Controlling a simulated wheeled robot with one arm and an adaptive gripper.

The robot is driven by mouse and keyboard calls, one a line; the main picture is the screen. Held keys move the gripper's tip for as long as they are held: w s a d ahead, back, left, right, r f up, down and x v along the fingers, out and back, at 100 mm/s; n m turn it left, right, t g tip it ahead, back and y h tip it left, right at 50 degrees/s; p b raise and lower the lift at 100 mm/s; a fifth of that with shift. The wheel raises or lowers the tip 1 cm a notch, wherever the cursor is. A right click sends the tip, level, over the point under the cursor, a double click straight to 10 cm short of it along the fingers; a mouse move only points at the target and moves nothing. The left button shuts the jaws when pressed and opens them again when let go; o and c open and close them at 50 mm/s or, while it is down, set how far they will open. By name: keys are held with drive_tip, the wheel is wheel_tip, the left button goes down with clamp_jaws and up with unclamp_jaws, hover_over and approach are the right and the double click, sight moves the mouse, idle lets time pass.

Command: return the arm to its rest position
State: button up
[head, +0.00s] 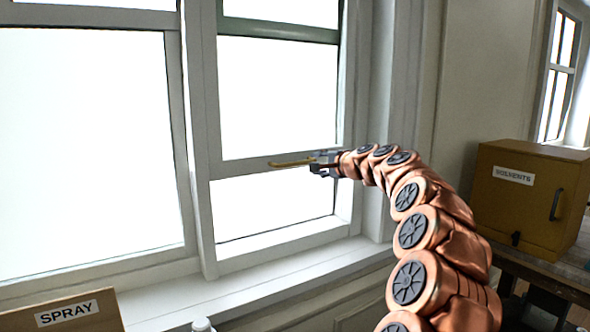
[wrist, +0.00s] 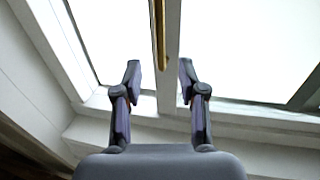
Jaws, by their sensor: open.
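My copper-coloured arm reaches up from the bottom right of the head view and bends left toward the window. My gripper (head: 318,164) is at its end, in front of the window's middle rail. In the wrist view my gripper (wrist: 160,80) is open, with nothing between its fingers. A brass bar handle (head: 292,163) on the rail lies just left of the fingertips in the head view. The handle (wrist: 158,30) shows beyond the fingers in the wrist view. I cannot tell whether a finger touches it.
A yellow cabinet labelled SOLVENTS (head: 500,205) stands on a wooden bench (head: 560,278) at right. A box labelled SPRAY (head: 20,322) and a white bottle top (head: 203,325) are at the lower left. The window sill (head: 270,275) looks clear below the gripper.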

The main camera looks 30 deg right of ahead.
drive_tip(key=s+a+f+n+g+y, duration=0.2)
drive_tip(key=s+a+n, duration=0.1)
drive_tip(key=a, duration=0.6)
drive_tip(key=s+a+f+n+g+y, duration=0.2)
drive_tip(key=s+a+f+n, duration=0.1)
drive_tip(key=a, duration=0.7)
drive_tip(key=s+a+f+n+g+y, duration=0.1)
drive_tip(key=s+a+f+n+g, duration=0.15)
drive_tip(key=a, duration=0.65)
drive_tip(key=s+a+f+n+g, duration=0.2)
drive_tip(key=s+a+f, duration=0.2)
drive_tip(key=s+a, duration=0.15)
drive_tip(key=s+a+f+n+g, duration=0.2)
drive_tip(key=s+a+f+n, duration=0.15)
drive_tip(key=s, duration=0.35)
drive_tip(key=s+d+f+n+g+h, duration=0.1)
drive_tip(key=s+f, duration=0.4)
drive_tip(key=s, duration=0.5)
drive_tip(key=s+d+f+n+g+h, duration=0.1)
drive_tip(key=s+f+g+h, duration=0.1)
drive_tip(key=s, duration=0.8)
drive_tip(key=s+d+f+n+g+h, duration=0.1)
drive_tip(key=s+f+g+h, duration=0.1)
drive_tip(key=s+f+g, duration=0.2)
drive_tip(key=s+f, duration=0.3)
drive_tip(key=s, duration=0.4)
drive_tip(key=shift+d+f+n, duration=0.15)
drive_tip(key=shift+f+n, duration=0.2)
drive_tip(key=shift+n, duration=0.05)
